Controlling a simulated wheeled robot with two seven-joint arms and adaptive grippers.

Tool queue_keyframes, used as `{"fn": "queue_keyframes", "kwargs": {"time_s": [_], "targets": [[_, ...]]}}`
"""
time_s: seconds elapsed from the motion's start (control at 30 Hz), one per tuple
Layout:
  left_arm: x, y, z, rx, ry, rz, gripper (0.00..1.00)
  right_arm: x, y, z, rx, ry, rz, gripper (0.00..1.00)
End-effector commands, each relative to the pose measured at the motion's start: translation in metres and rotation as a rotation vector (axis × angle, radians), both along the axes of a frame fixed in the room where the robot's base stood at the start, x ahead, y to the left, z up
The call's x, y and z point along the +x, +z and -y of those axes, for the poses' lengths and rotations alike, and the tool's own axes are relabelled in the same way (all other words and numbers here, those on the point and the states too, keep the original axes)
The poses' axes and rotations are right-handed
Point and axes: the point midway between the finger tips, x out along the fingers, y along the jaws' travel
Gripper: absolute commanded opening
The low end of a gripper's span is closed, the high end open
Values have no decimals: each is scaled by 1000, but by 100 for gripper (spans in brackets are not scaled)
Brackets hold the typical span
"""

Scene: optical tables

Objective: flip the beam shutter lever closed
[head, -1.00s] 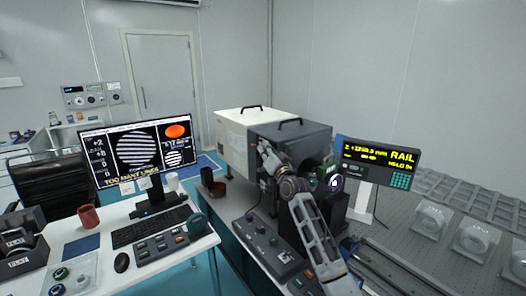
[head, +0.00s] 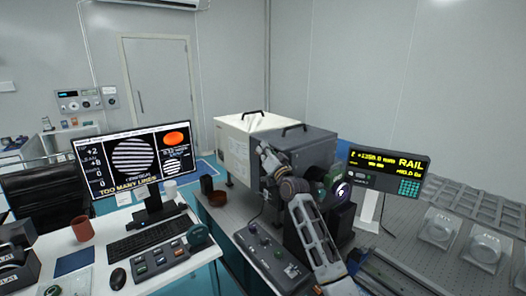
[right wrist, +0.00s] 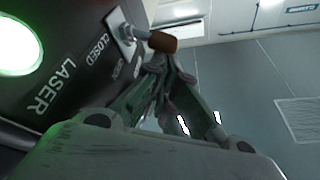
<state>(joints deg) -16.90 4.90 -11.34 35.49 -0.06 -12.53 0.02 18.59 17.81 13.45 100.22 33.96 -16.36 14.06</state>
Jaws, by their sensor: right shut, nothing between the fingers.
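The beam shutter lever (right wrist: 162,42) shows in the right wrist view as a brown knob on a metal stem, fixed to a small plate on a dark housing (right wrist: 62,75). White lettering on the housing reads CLOSED and LASER; a smaller label beside it is hard to read. My right gripper (right wrist: 165,62) is shut and empty, its fingertips close under the knob; I cannot tell whether they touch it. In the head view my right gripper (head: 264,152) is at the dark end of the laser box (head: 300,148); the lever cannot be made out there. My left gripper is out of view.
A bright green light (right wrist: 15,45) glows on the housing. A monitor (head: 135,160) reading TOO MANY LINES stands on the left desk. A control box (head: 268,255) lies in front of the laser box, and a rail display (head: 388,172) stands to its right.

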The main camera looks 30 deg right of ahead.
Motion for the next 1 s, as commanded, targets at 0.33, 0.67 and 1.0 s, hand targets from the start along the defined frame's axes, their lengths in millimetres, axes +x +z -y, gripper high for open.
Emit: {"fn": "queue_keyframes", "kwargs": {"time_s": [0.33, 0.67, 1.0], "targets": [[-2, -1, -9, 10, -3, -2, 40, 0, -1, -1, -16, 0, 1, 0], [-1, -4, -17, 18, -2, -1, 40, 0, -1, -2, -52, 0, 4, 0], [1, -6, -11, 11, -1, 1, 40, 0, -3, -4, -90, 0, 6, 0]]}}
